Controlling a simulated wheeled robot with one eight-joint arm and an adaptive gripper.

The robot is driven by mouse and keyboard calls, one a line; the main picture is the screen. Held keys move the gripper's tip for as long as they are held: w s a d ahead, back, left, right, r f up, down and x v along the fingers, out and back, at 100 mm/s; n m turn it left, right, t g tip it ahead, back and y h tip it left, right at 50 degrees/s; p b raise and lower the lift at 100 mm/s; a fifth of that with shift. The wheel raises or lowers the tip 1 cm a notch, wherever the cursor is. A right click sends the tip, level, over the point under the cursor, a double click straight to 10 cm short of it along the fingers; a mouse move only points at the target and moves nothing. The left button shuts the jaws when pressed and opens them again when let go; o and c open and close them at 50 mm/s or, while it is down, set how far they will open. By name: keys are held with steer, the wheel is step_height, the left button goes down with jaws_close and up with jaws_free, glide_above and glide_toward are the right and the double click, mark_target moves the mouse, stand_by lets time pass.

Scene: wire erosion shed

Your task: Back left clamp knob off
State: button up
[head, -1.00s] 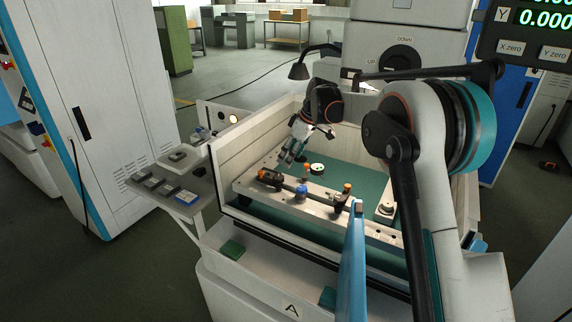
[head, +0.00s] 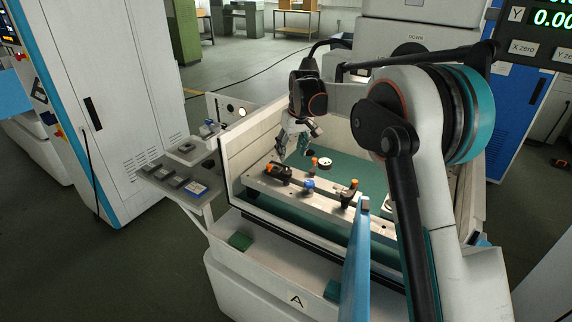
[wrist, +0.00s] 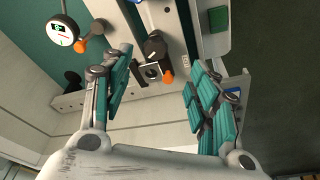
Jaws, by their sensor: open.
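My gripper (head: 294,150) hangs open and empty over the back left of the work tank. In the wrist view the open fingers (wrist: 160,72) frame a black clamp (wrist: 153,47) with an orange knob (wrist: 167,75); I see no contact. The head view shows a black clamp (head: 279,173) at the left end of the pale rail, with an orange knob (head: 269,168). Another orange knob (head: 314,162) stands beside a white round dial (head: 325,163), and it also shows in the wrist view (wrist: 81,46).
A blue knob (head: 308,185) sits on the rail between the clamps. The tank wall (head: 240,153) rises at the left. A side shelf (head: 178,177) outside it holds small blocks. Green tank floor (head: 358,172) lies open behind the rail. A lit lamp (head: 242,112) stands beyond the wall.

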mark_target(286, 171)
steer(key=s+a+r+m+t+h+p, duration=0.1)
steer(key=a+m+h+p, duration=0.1)
steer(key=m, duration=0.4)
steer(key=s+a+r+m+h+p, duration=0.1)
steer(key=a+m+h, duration=0.15)
steer(key=m, duration=0.25)
steer(key=shift+t+y, duration=0.3)
steer(key=shift+y, duration=0.05)
steer(key=x, duration=0.9)
steer(key=b+x, duration=0.1)
steer(key=x, duration=0.3)
steer(key=shift+w+a+f, duration=0.15)
steer(key=shift+w+f, duration=0.15)
steer(key=shift+f, duration=0.1)
steer(key=shift+c, duration=0.3)
steer(key=c, duration=1)
